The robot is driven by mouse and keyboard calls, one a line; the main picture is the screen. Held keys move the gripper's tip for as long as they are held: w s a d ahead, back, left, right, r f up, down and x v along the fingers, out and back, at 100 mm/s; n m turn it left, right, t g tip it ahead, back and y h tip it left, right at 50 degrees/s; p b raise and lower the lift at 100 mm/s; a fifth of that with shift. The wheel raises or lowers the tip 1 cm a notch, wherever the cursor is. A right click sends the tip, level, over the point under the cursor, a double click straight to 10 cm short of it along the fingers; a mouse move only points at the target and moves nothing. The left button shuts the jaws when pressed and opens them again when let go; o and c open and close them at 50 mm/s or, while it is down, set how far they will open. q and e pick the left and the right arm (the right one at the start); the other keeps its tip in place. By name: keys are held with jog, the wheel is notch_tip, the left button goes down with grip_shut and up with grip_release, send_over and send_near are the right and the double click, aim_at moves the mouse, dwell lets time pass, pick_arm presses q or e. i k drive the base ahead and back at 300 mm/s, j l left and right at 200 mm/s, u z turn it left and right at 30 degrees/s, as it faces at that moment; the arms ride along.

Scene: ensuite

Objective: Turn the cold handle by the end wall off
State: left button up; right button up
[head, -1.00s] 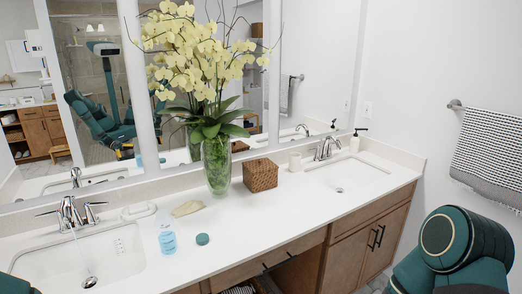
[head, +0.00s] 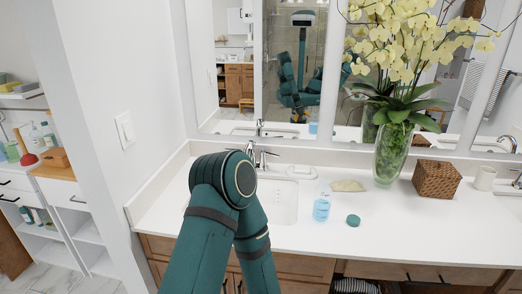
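The near sink's chrome faucet (head: 250,149) stands at the back of the counter, close to the end wall with the switch. Its right-hand handle (head: 264,157) shows beside my arm. The left-hand handle and most of the spout's outlet are hidden behind my arm, so I cannot see whether water runs. The white basin (head: 284,200) shows only on its right side. One of my teal arms rises from the bottom of the view in front of the sink. Neither gripper can be made out directly.
A blue bottle (head: 322,203), a teal lid (head: 353,220), a beige cloth-like piece (head: 348,186), a flower vase (head: 393,153) and a woven box (head: 436,179) stand right of the basin. The end wall (head: 110,70) bounds the counter (head: 160,211) at left. Mirrors line the back.

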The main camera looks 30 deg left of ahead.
aim_at(263, 152)
jog(key=u, duration=0.95)
